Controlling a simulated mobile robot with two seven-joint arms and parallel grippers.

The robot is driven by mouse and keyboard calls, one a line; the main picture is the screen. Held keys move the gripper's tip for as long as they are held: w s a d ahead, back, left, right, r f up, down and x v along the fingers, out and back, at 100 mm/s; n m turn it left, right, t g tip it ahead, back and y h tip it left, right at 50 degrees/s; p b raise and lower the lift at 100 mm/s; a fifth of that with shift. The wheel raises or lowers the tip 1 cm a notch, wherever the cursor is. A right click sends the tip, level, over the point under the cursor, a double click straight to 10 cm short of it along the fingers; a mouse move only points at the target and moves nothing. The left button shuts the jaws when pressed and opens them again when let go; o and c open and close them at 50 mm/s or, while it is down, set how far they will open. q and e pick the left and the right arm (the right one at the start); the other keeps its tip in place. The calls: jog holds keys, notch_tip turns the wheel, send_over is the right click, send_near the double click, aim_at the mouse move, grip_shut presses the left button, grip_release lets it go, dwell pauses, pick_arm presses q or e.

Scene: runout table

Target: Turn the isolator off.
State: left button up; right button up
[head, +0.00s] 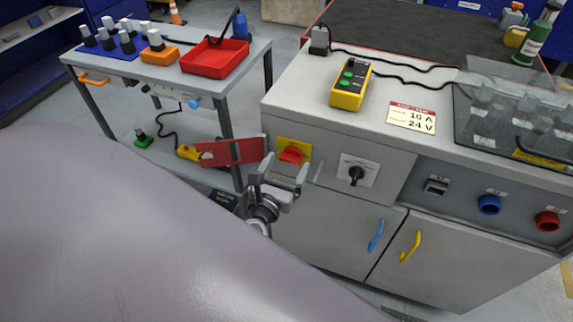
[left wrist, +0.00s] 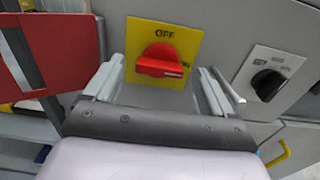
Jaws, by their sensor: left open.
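The isolator is a red rotary knob (head: 291,155) on a yellow plate (head: 305,146) on the grey cabinet's front. In the left wrist view the knob (left wrist: 160,61) lies about level, its pale mark toward the right, near "ON". The word "OFF" is at the plate's top (left wrist: 165,35). My left gripper (head: 278,175) is open in front of and slightly below the knob. In the left wrist view its fingers (left wrist: 160,82) stand on either side of the knob, with nothing held; contact is not visible. My right gripper is out of view.
A red panel (head: 232,151) juts out left of the isolator. A black selector switch (head: 356,175) sits to the right, with a metal rod (left wrist: 229,86) between. A yellow pendant box (head: 351,86) lies on top. A cart (head: 160,72) stands at the left.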

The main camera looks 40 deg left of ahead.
pick_arm(q)
jog(key=shift+w, duration=0.3)
jog(key=c, duration=1.1)
jog(key=shift+o, duration=0.2)
jog(key=shift+f+n+b, duration=0.1)
jog(key=shift+n+b, duration=5)
jog(key=shift+n, duration=3.8)
